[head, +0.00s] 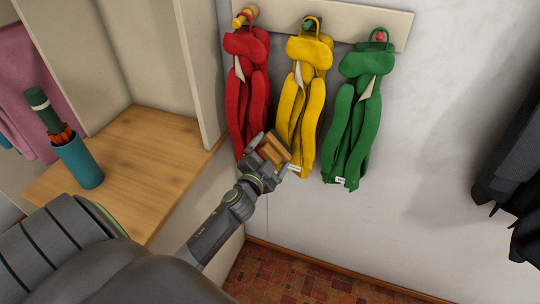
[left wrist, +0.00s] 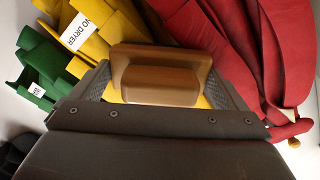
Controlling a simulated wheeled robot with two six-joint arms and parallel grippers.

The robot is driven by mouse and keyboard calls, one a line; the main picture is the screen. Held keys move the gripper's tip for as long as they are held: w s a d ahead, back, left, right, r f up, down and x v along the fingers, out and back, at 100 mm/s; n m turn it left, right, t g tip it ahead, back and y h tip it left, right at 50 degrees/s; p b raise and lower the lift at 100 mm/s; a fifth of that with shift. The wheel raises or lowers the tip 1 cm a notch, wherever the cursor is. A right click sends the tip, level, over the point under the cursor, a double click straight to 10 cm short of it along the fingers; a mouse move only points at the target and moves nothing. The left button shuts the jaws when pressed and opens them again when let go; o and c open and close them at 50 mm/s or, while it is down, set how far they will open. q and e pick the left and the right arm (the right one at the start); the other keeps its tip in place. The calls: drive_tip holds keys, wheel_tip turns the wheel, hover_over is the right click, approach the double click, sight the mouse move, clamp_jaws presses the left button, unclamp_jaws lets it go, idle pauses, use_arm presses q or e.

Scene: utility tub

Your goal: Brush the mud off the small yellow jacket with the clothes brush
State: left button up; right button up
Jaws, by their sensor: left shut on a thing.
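The small yellow jacket (head: 305,95) hangs in the head view from the middle peg, between a red and a green jacket. It also shows behind the brush in the left wrist view (left wrist: 100,22), with a white label reading "NO DRYER". My left gripper (head: 268,152) is shut on the wooden clothes brush (left wrist: 160,75), in front of the jacket's lower left part. I cannot tell whether the bristles touch the cloth; they are hidden. I make out no clear mud on the visible yellow cloth. My right gripper is not in view.
The red jacket (head: 246,85) hangs close on the left and the green jacket (head: 358,115) on the right, all on a pale peg board (head: 350,18). A wooden bench (head: 140,160) holds a teal holder (head: 80,163) with an umbrella. Dark clothes (head: 515,160) hang far right.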

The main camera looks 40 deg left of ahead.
use_arm(q)
drive_tip(key=shift+w, duration=0.45)
